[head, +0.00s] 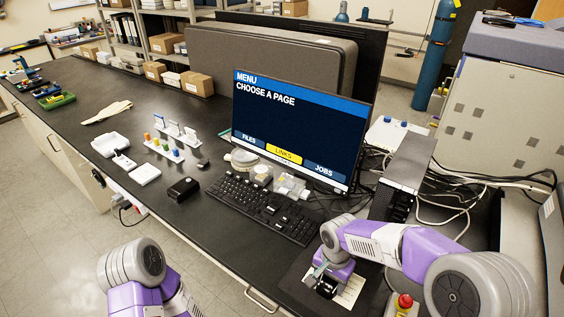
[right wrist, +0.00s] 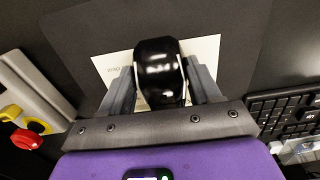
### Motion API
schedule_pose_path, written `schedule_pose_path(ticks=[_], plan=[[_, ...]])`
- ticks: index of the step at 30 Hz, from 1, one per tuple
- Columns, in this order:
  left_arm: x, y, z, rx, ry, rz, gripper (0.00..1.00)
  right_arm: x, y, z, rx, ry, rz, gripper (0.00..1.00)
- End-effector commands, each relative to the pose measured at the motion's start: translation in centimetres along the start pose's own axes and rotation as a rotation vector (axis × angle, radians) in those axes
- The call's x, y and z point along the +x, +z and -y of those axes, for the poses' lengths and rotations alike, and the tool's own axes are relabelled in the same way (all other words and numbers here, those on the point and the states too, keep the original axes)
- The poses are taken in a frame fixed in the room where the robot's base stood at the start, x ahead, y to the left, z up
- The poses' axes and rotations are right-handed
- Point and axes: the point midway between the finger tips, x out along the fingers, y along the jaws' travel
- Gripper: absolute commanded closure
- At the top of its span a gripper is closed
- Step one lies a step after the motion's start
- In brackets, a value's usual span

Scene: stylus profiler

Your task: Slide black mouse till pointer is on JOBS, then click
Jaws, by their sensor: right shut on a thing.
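The black mouse (right wrist: 158,72) is between the two fingers of my right gripper (right wrist: 160,88), which is shut on it. It rests over a white printed sheet (right wrist: 208,48) on a dark mat (right wrist: 80,25). In the head view the right gripper (head: 326,282) is at the bottom, right of the keyboard, and hides most of the mouse. The monitor (head: 298,125) shows MENU and CHOOSE A PAGE with FILES, a yellow-lit LINKS (head: 284,154) and JOBS (head: 324,170) at lower right. I cannot make out a pointer. My left arm shows at lower left, its gripper out of frame.
The black keyboard (head: 262,207) lies left of the mat. A red stop button (head: 405,300) stands right of my right gripper. A dark computer tower (head: 403,178) and loose white cables are behind it. A small black box (head: 183,189) sits left of the keyboard.

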Motion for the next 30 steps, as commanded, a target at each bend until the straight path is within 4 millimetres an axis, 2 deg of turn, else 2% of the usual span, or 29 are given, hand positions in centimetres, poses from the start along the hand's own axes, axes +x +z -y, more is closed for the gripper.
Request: schedule_pose_path(ticks=[5,30], plan=[[0.1,0.0,0.0,0.0,0.0,0.0,0.45,0.0,0.0,-0.6,0.001,0.0,-0.001,0.73],[0.6,0.0,0.2,0.0,0.0,0.0,0.45,0.0,0.1,-6.5,0.001,0.0,-0.001,0.73]])
